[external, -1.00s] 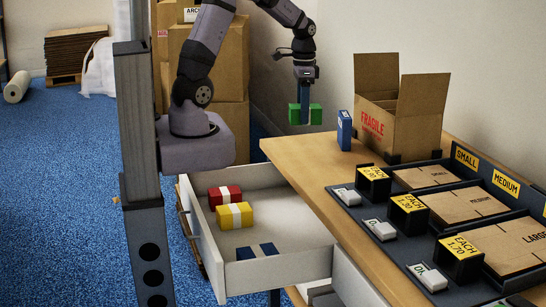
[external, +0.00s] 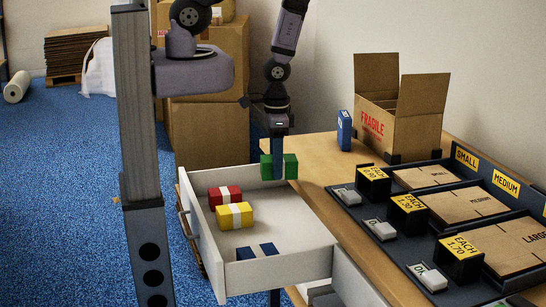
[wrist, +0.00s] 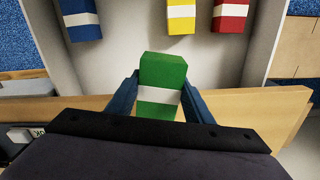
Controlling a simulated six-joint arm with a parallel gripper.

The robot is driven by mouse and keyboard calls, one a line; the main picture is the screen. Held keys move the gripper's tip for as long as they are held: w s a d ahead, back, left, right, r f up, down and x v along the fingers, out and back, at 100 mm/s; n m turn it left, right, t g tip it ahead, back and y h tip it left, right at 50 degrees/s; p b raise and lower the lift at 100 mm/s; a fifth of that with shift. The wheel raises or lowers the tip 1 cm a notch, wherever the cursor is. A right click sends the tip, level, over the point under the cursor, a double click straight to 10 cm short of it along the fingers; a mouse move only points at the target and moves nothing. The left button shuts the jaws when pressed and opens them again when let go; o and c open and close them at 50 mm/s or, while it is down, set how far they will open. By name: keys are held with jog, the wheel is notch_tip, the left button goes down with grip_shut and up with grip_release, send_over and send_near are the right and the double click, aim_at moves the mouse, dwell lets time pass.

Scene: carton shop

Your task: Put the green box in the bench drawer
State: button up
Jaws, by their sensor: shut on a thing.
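My gripper (external: 278,160) is shut on the green box (external: 291,167), with blue fingers on either side of it. In the wrist view the green box (wrist: 163,70) has a white band and sits between the two fingers. In the external view it appears at the far right corner of the open bench drawer (external: 280,268), near the bench edge. Its height above the rim is hard to tell. Inside the drawer lie a red box (external: 219,195), a yellow box (external: 227,216) and a blue box (external: 243,253), each with a white band.
The wooden bench (external: 318,153) carries a blue carton (external: 345,130), an open cardboard box marked FRAGILE (external: 375,124) and a dark rack of flat cartons (external: 455,208). The drawer's right and back floor (wrist: 135,25) has bare room.

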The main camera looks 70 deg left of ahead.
jog(key=s+d+f+n+p, duration=0.1)
jog(key=s+d+f+p, duration=0.2)
jog(key=s, duration=0.8)
jog(key=d+f, duration=0.2)
jog(key=d, duration=0.1)
jog(key=shift+s+d+f+n, duration=0.25)
jog(key=shift+d+f+n, duration=0.05)
jog(key=shift+f+n, duration=0.1)
notch_tip(320, 180, down, 10)
jog(key=b, duration=0.8)
jog(key=shift+f, duration=0.1)
jog(key=o, duration=1.1)
